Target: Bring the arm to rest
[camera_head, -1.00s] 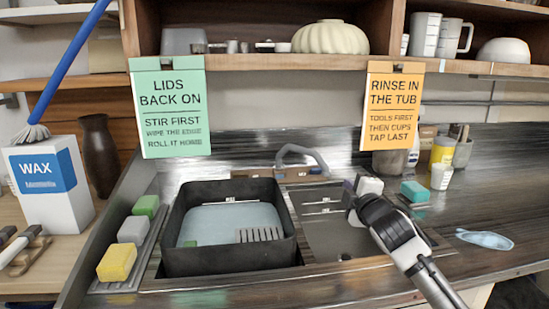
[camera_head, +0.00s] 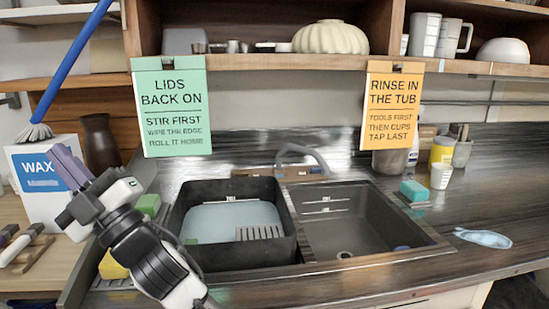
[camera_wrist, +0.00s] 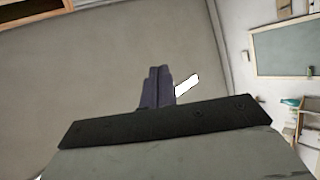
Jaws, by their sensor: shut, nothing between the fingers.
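My gripper (camera_head: 68,168) is at the left of the head view, raised in front of the white wax box (camera_head: 45,205) and left of the black tub (camera_head: 235,265). Its purple-grey fingers point up and to the left, close together, with nothing between them. In the wrist view the shut fingers (camera_wrist: 157,88) stand side by side against a plain grey wall. My arm hides part of the sponges and their tray at the left of the sink.
The black tub holds pale water and sits in the left sink basin. The right basin (camera_head: 345,225) is clear of my arm. A yellow sponge (camera_head: 112,267) and a green sponge (camera_head: 147,204) lie near my arm. A teal sponge (camera_head: 413,191) and a clear puddle-like piece (camera_head: 483,238) lie on the right counter.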

